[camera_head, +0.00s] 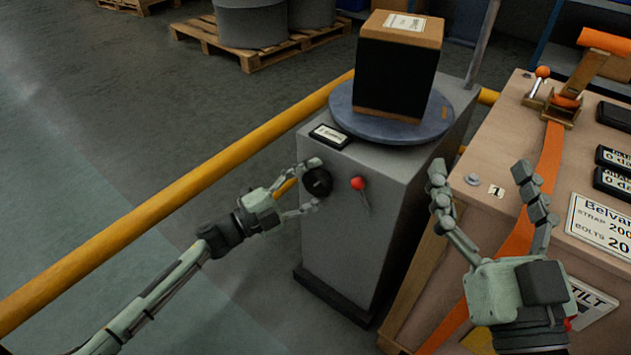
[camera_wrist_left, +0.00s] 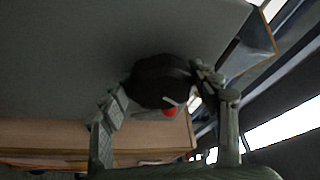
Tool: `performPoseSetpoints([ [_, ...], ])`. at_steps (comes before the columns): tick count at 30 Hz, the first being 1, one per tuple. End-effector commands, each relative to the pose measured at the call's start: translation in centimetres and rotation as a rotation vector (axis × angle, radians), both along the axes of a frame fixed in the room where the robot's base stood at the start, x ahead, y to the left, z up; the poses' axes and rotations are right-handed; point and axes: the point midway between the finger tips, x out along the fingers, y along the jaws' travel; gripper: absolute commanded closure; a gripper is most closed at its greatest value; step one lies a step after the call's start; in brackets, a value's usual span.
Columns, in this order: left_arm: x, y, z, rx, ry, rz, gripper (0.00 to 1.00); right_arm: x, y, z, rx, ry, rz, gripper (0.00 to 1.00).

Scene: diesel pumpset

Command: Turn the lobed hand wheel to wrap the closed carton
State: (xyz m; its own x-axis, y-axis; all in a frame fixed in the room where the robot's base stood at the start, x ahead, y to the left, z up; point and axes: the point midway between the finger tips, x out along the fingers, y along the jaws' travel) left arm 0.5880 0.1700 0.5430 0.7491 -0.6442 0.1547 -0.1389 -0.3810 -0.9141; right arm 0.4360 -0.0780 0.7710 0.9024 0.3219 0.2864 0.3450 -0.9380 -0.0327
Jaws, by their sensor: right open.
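The black lobed hand wheel (camera_head: 318,182) is on the front of a grey machine cabinet (camera_head: 365,235). My left gripper (camera_head: 311,185) has its fingers on opposite sides of the wheel, and they appear to touch its rim. In the left wrist view the dark wheel (camera_wrist_left: 160,82) sits between the left gripper's fingertips (camera_wrist_left: 160,85). The closed carton (camera_head: 396,75), wrapped in black around its middle with brown top and bottom showing, stands on the round blue turntable (camera_head: 365,128). My right gripper (camera_head: 490,190) is open and empty above the crate on the right.
A red-knobbed lever (camera_head: 358,184) sits just right of the wheel. A small label plate (camera_head: 330,136) is above it. A yellow rail (camera_head: 180,190) runs behind my left arm. A wooden crate (camera_head: 485,235) with an orange strap (camera_head: 533,205) stands close right of the cabinet.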

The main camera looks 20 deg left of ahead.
Motion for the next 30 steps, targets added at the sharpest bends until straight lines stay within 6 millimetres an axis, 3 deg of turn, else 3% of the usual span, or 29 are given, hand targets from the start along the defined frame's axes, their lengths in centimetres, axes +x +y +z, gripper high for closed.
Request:
performPoseSetpoints([
  [4, 0.0, 0.0, 0.0, -0.001, 0.001, 0.0, 0.19, 0.0, 0.0, 0.0, 0.0, 0.0, 0.0, 0.19],
  [16, -0.5, 0.5, -0.2, 0.0, 0.002, 0.0, 0.19, 0.0, 0.1, 0.0, 0.001, -0.001, 0.001, 0.19],
  [30, -7.3, 6.3, -1.6, 0.001, 0.004, 0.001, 0.19, 0.0, 0.0, 0.0, 0.001, -0.001, 0.0, 0.19],
])
